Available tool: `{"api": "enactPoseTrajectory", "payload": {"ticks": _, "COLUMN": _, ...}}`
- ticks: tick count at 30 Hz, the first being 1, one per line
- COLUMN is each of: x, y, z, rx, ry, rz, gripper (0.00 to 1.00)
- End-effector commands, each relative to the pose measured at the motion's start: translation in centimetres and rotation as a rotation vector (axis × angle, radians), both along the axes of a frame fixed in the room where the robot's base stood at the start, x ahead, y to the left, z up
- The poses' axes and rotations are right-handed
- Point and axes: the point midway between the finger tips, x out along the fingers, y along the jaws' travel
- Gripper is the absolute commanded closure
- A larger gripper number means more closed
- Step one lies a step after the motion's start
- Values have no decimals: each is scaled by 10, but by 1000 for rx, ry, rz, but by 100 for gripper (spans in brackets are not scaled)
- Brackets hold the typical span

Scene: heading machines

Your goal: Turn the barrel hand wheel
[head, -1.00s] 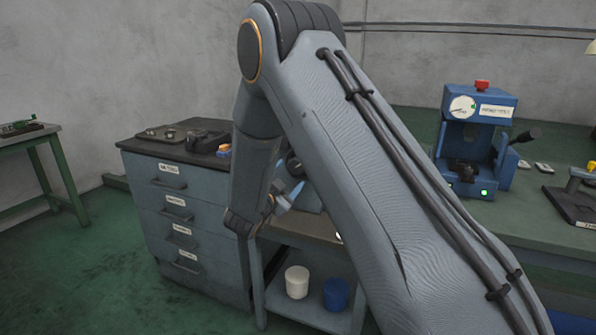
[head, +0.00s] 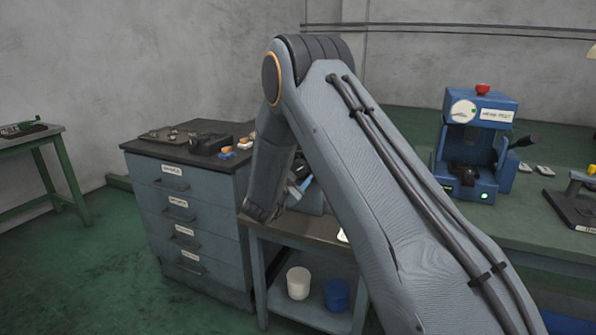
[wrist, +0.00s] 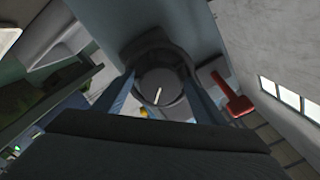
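In the wrist view, a round dark knob-like wheel (wrist: 160,88) with a pale line on its face sits on a grey-blue machine body (wrist: 150,22). A dark ring or collar surrounds it. My gripper (wrist: 157,84) has its two blue-grey fingers spread wide, one on each side of the wheel. I cannot tell whether the fingers touch it. In the head view my gripper (head: 301,186) is mostly hidden behind my arm, above the low bench, and the wheel is not clearly visible there.
A red handle (wrist: 234,101) sticks out close to the right finger. A low bench (head: 292,230) has a white tub (head: 298,283) and a blue tub (head: 337,294) on its shelf. A drawer cabinet (head: 188,215) stands left; a blue machine (head: 475,150) stands right.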

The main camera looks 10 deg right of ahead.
Motion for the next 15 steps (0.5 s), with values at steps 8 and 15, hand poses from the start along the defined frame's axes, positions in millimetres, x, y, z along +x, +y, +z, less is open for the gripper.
{"api": "enactPoseTrajectory", "payload": {"ticks": 8, "x": 0, "y": 0, "z": 0, "rx": 0, "ry": 0, "rz": 0, "gripper": 76}}
{"api": "enactPoseTrajectory", "payload": {"ticks": 15, "x": 0, "y": 0, "z": 0, "rx": -21, "ry": 16, "rz": 0, "gripper": 76}}
